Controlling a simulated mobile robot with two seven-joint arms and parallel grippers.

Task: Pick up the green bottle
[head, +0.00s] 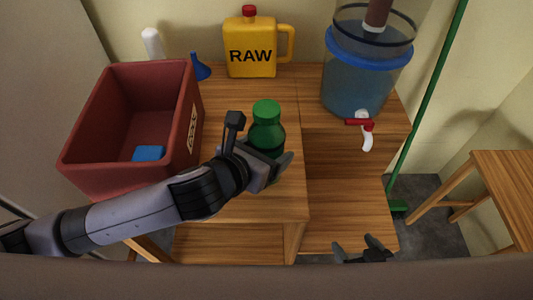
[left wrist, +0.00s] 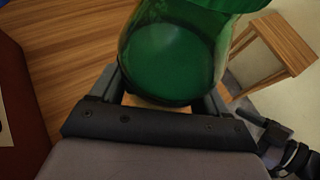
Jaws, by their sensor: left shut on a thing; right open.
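The green bottle (head: 267,125) stands upright in the head view, with a green cap, above the wooden table. My left gripper (head: 272,165) is shut on its lower part, which the fingers partly hide. In the left wrist view the bottle (left wrist: 175,55) fills the space between the two fingers (left wrist: 165,100). I cannot tell whether its base touches the table. My right gripper (head: 362,250) is open and empty at the bottom of the head view, in front of the lower table part.
A red crate (head: 190,125) with a blue item (head: 148,153) inside stands left of the bottle. A water dispenser (head: 362,85) stands right; a wooden stool (head: 505,175) is far right.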

